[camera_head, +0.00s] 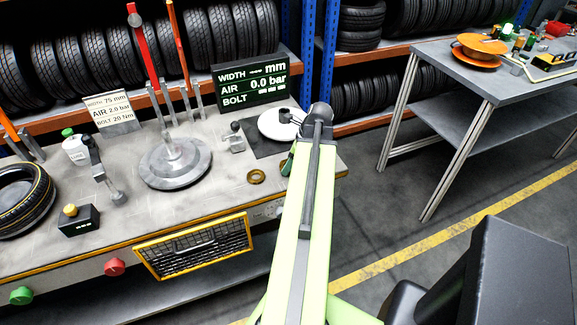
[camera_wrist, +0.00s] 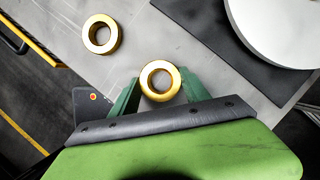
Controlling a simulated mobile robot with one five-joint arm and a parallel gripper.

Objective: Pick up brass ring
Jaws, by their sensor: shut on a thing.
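In the wrist view, one brass ring (camera_wrist: 160,66) sits between the green fingers of my gripper (camera_wrist: 160,84), which is shut on it. I cannot tell whether this ring touches the bench or is just above it. A second brass ring (camera_wrist: 101,48) lies flat on the bench, up and to the left, apart from the fingers. In the head view, a brass ring (camera_head: 256,184) lies near the bench's front edge, left of my arm. My gripper (camera_head: 287,162) is mostly hidden behind my arm there.
The grey bench (camera_head: 215,198) holds a metal turntable (camera_head: 174,180) and a tyre (camera_head: 24,199) at left. A white disc (camera_head: 281,125) on a dark mat lies beyond my gripper. A dark display (camera_head: 250,82) stands behind. A second table (camera_head: 440,65) is at right.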

